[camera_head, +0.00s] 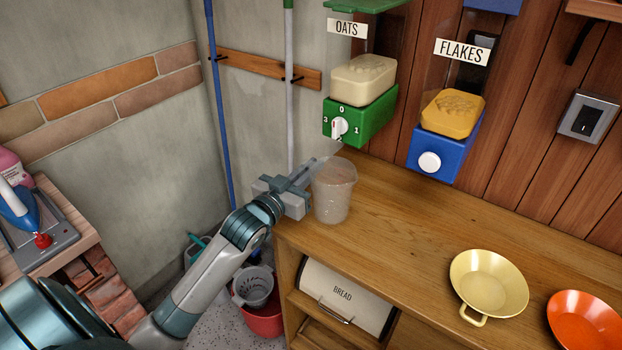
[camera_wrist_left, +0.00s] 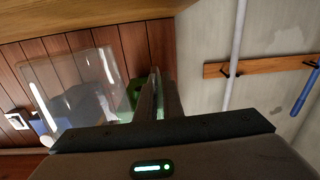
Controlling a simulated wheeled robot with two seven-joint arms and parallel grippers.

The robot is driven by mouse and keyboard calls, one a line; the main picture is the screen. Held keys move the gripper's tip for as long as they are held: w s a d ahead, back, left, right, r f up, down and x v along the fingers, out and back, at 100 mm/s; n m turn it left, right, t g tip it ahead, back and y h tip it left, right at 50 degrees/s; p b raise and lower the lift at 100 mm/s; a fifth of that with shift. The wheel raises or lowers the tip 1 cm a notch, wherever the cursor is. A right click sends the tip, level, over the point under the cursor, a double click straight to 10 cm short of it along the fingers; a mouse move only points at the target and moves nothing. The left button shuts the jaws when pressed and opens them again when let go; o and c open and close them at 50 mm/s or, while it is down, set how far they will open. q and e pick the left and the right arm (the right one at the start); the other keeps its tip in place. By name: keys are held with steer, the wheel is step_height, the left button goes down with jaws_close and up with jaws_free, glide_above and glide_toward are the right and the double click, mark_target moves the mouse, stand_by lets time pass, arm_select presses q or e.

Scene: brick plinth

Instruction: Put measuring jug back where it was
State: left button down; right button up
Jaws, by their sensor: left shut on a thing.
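The measuring jug (camera_head: 333,196) is a clear, see-through cup at the left end of the wooden counter (camera_head: 390,215). It looks upright, below and a little left of the green OATS dispenser (camera_head: 362,117). I cannot tell whether its base touches the counter. My left gripper (camera_head: 304,182) is shut on the jug at its left side; the grip point itself is hard to make out. In the left wrist view the clear jug (camera_wrist_left: 72,88) shows left of the closed fingers (camera_wrist_left: 158,95). My right gripper is not in view.
A blue FLAKES dispenser (camera_head: 445,145) hangs right of the OATS one. A yellow pan (camera_head: 489,282) and an orange pan (camera_head: 584,322) stand on the right of the counter. The counter between jug and pans is clear. A bread bin (camera_head: 345,296) sits below.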

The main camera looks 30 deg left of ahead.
arm_select(q)
steer(key=shift+f, duration=0.45)
step_height(320, 180, down, 2)
steer(key=shift+f, duration=0.3)
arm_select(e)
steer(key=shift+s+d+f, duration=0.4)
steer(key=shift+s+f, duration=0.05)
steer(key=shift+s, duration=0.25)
arm_select(q)
steer(key=c, duration=2.3)
jaws_free()
steer(key=shift+f, duration=0.1)
steer(key=o, duration=0.4)
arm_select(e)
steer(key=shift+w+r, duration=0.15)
